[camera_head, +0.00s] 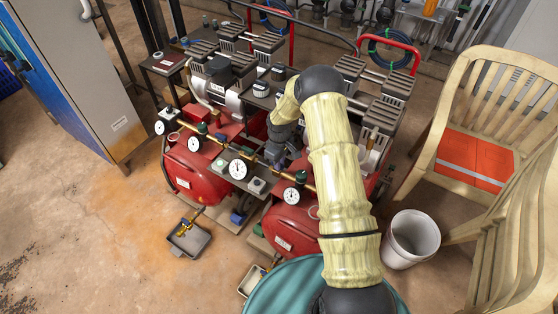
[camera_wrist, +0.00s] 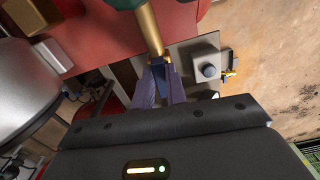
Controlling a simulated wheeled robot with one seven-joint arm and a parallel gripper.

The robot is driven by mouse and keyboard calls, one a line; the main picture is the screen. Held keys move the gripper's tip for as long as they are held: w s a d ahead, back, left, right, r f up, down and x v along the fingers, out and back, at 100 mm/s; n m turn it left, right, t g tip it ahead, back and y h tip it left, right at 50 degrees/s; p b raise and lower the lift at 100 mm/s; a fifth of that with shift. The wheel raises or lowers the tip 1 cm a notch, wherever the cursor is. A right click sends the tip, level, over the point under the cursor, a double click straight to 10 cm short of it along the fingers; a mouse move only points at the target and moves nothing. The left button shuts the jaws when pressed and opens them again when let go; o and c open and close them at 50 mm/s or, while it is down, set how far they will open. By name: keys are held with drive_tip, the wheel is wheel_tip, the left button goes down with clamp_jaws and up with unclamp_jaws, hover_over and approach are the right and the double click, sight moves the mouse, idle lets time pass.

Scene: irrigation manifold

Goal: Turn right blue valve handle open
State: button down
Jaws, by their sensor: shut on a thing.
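My gripper (camera_wrist: 164,80) is in the middle of the wrist view, its two purple-grey fingers closed around a narrow dark blue piece, which looks like the right blue valve handle (camera_wrist: 168,72). A brass pipe (camera_wrist: 150,30) runs just beyond the fingertips, with a green part at the top.
Dial gauges (camera_head: 238,169) stand along the brass line on both sides of my gripper. Compressor blocks (camera_head: 350,70) sit behind. A blue cabinet (camera_head: 75,75) is at the left, with open floor in front.

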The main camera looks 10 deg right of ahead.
drive_tip(key=shift+w+n, duration=0.1)
drive_tip(key=shift+n, duration=0.4)
drive_tip(key=c, duration=1.4)
unclamp_jaws()
drive_tip(key=shift+c, duration=0.2)
wheel_tip(320, 180, up, 17)
drive_tip(key=p, duration=0.1)
drive_tip(key=shift+r+p, duration=0.2)
drive_tip(key=shift+p, duration=0.15)
